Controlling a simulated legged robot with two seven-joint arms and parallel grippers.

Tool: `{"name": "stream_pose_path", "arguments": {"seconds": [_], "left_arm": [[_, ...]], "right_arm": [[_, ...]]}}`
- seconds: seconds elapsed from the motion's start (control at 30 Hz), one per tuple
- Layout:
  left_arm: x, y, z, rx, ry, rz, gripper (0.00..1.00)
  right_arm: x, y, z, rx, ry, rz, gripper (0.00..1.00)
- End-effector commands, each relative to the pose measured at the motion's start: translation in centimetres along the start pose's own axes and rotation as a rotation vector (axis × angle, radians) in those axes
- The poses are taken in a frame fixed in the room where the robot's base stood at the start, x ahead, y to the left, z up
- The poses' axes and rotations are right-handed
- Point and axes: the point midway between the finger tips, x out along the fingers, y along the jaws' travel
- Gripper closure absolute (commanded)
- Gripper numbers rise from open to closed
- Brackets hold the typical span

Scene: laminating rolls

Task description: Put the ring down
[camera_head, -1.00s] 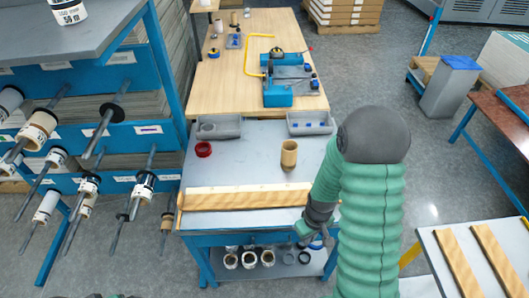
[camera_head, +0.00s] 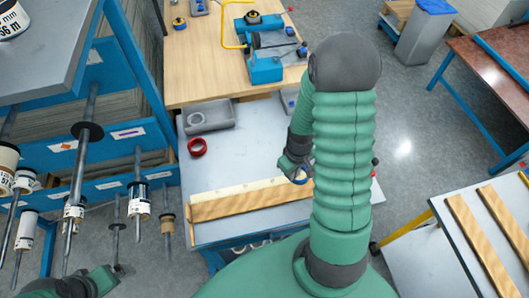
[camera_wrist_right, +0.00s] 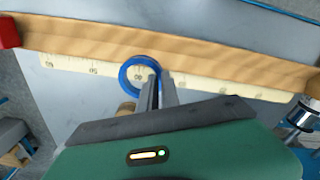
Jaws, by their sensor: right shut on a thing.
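My right gripper (camera_head: 295,170) is shut on a blue ring (camera_wrist_right: 125,77). In the right wrist view the two fingertips (camera_wrist_right: 160,84) grip the ring's right side, and its open middle shows the ruler strip beneath. The ring is over the pale ruler strip (camera_wrist_right: 86,67) beside the wooden bar (camera_wrist_right: 205,61); I cannot tell whether it touches. In the head view only a small blue part of the ring (camera_head: 301,181) shows. My left gripper (camera_head: 103,279) is at the lower left, away from the table, its jaws unclear.
A red ring (camera_head: 197,147) lies on the grey table (camera_head: 240,150), near a grey bin (camera_head: 222,115). A rack with rolls on rods (camera_head: 73,212) stands at the left. A side table with wooden strips (camera_head: 470,240) is at the right. The table's middle is clear.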

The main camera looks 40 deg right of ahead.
Motion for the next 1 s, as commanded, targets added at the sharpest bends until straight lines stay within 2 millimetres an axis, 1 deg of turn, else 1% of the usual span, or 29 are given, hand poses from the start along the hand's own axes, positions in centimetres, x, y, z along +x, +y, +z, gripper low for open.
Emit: {"name": "stream_pose_path", "arguments": {"seconds": [0.03, 0.1, 0.3, 0.4, 0.5, 0.6, 0.8, 1.0], "left_arm": [[-0.4, 0.0, -0.1, 0.0, 0.0, 0.0, 0.04], [-0.7, 0.0, -0.1, 0.0, 0.0, 0.0, 0.04], [-1.4, 0.0, -0.4, 0.0, 0.0, 0.0, 0.04], [-1.8, 0.0, -0.5, 0.0, 0.0, 0.0, 0.04], [-2.0, 0.0, -0.5, 0.0, 0.0, 0.0, 0.04], [-2.1, 0.0, -0.5, 0.0, 0.0, 0.0, 0.04], [-2.8, 0.0, -0.7, 0.0, 0.0, 0.0, 0.04], [-2.7, 0.0, -0.7, 0.0, 0.0, 0.0, 0.04]], "right_arm": [[0.1, -0.3, -1.2, -0.007, -0.001, -0.001, 1.0], [0.3, -0.6, -3.0, -0.006, -0.002, -0.001, 1.0], [0.9, -1.4, -7.6, -0.005, -0.003, 0.0, 1.0], [1.2, -1.8, -9.6, -0.003, -0.003, 0.0, 1.0], [1.3, -2.0, -10.9, -0.002, -0.002, -0.001, 1.0], [1.8, -2.2, -11.4, -0.001, -0.003, -0.001, 1.0], [4.8, -2.2, -11.5, -0.001, -0.005, -0.001, 1.0], [5.1, -2.2, -11.5, -0.001, -0.002, -0.001, 1.0]]}}
